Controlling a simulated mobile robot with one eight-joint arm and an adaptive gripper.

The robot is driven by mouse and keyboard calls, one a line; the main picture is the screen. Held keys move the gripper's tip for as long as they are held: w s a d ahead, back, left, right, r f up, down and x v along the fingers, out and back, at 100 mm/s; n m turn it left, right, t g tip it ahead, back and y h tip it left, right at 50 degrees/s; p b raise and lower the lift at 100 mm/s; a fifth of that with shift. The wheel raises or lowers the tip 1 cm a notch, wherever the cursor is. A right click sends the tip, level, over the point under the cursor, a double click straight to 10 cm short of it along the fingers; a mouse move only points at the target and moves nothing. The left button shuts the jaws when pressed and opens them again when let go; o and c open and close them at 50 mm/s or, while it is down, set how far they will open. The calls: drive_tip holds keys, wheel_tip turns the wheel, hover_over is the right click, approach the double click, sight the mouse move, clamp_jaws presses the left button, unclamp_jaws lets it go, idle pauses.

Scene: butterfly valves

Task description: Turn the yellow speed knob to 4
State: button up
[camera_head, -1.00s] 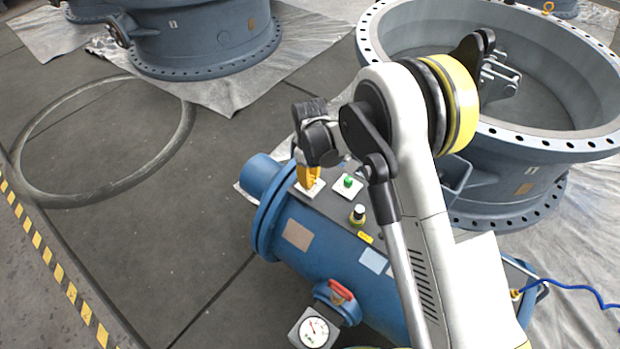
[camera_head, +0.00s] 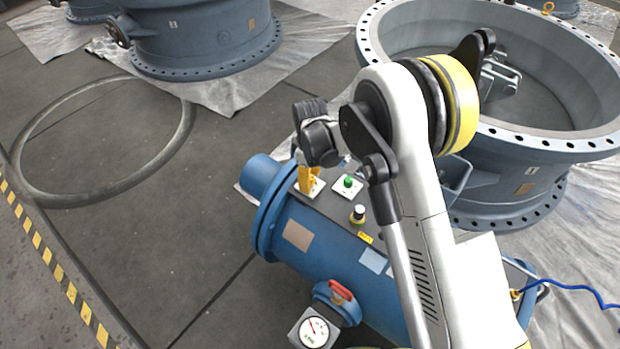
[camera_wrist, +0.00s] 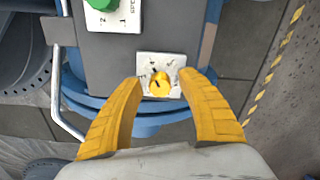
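The yellow speed knob (camera_wrist: 159,84) sits on a white plate (camera_wrist: 161,67) with dark marks around it, on the grey panel. The marks are too small to read. My gripper (camera_wrist: 160,88) has its two yellow fingers spread wide, one on each side of the knob plate in the wrist view. No contact with the knob shows.
A metal handle (camera_wrist: 58,80) runs along the panel edge.

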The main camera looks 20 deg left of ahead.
wheel_tip(320, 180, up, 12)
idle(0.6)
idle(0.4)
